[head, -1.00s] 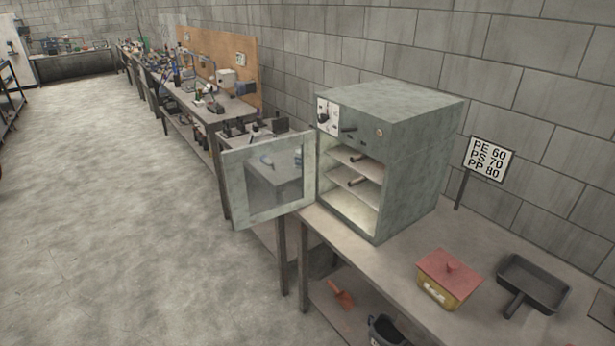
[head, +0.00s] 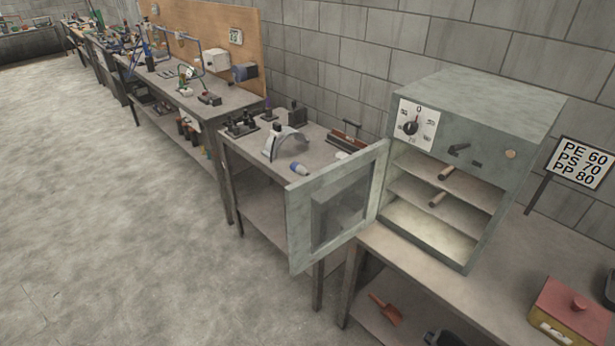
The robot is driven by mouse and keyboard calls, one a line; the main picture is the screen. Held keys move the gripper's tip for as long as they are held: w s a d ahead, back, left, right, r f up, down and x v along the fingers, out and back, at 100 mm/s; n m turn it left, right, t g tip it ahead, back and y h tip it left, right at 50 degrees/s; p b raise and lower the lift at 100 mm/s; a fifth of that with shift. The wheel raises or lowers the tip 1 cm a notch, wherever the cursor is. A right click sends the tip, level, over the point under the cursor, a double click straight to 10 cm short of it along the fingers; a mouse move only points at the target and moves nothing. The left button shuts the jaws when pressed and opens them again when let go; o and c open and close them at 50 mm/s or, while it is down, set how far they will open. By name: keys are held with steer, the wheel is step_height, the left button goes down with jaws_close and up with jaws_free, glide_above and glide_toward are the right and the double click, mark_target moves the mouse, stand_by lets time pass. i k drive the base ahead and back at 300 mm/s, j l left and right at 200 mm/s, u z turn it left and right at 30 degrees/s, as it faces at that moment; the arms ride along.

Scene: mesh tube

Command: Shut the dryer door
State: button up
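The dryer (head: 530,123) is a grey-green metal box on a workbench at the right of the head view. Its door (head: 298,227), a pale frame with a glass window, stands wide open. It is hinged at the dryer's left front edge and swings out toward the left, past the bench's front edge. The open front shows two shelves (head: 446,194) with short dark bars at their front. A dial (head: 411,128) and a dark handle-like part (head: 459,149) are on the panel above. My gripper is not in view.
The dryer's bench (head: 500,290) also holds a red-lidded box (head: 574,312). A sign (head: 580,162) stands behind. A red scoop (head: 385,309) lies on the lower shelf. Another bench with tools (head: 250,150) stands beyond the door. The floor (head: 130,240) at left is clear.

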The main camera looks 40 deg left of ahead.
mark_target(298, 195)
steer(key=j+z, duration=0.1)
steer(key=j, duration=0.75)
steer(key=j+z, duration=0.1)
steer(key=j, duration=0.7)
steer(key=k+j, duration=0.1)
steer(key=j, duration=0.75)
steer(key=k+j+z, duration=0.15)
steer(key=j, duration=0.7)
steer(key=i, duration=0.05)
